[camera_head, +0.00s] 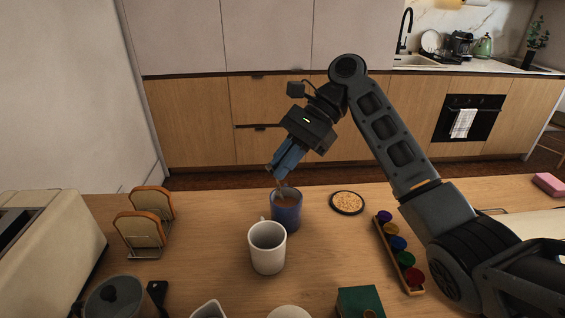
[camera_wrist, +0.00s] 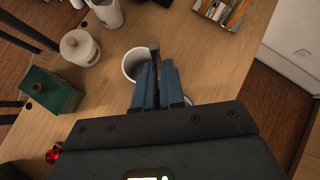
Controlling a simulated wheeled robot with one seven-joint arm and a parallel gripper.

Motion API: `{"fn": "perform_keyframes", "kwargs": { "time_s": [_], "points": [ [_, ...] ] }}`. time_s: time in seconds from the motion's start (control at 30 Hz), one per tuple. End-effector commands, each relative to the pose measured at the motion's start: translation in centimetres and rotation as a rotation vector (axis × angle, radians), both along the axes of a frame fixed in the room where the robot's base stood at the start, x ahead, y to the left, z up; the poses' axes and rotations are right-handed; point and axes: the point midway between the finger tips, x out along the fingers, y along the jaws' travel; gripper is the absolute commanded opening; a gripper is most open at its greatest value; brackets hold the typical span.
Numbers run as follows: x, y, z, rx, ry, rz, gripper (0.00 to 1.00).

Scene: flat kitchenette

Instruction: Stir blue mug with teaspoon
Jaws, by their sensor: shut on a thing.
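The blue mug (camera_head: 287,214) stands upright on the wooden table and holds a brown liquid. My gripper (camera_head: 273,170) is right above it, tilted, with its blue fingers shut on the teaspoon (camera_head: 280,188). The spoon's lower end reaches down into the mug's opening; its bowl is hidden. In the wrist view the fingers (camera_wrist: 157,80) are together with the dark end of the teaspoon (camera_wrist: 155,48) showing between them. The blue mug is mostly hidden behind the gripper there.
A white mug (camera_head: 267,250) stands close in front of the blue mug. A round coaster (camera_head: 347,202) and a rack of coloured pods (camera_head: 400,255) lie to the right. A toast rack (camera_head: 145,225) and a toaster (camera_head: 50,245) stand left. A green box (camera_head: 360,301) is at the front.

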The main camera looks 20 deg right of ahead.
Motion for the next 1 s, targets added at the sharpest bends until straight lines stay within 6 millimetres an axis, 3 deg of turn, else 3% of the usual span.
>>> {"fn": "perform_keyframes", "kwargs": {
  "time_s": [0.37,0.8,1.0],
  "points": [
    [0.0,0.0,0.4,0.000,-0.001,0.000,0.00],
    [0.0,-0.1,4.2,-0.001,-0.002,-0.002,0.00],
    [0.0,0.0,5.0,0.000,0.000,0.000,0.00]
  ]
}}
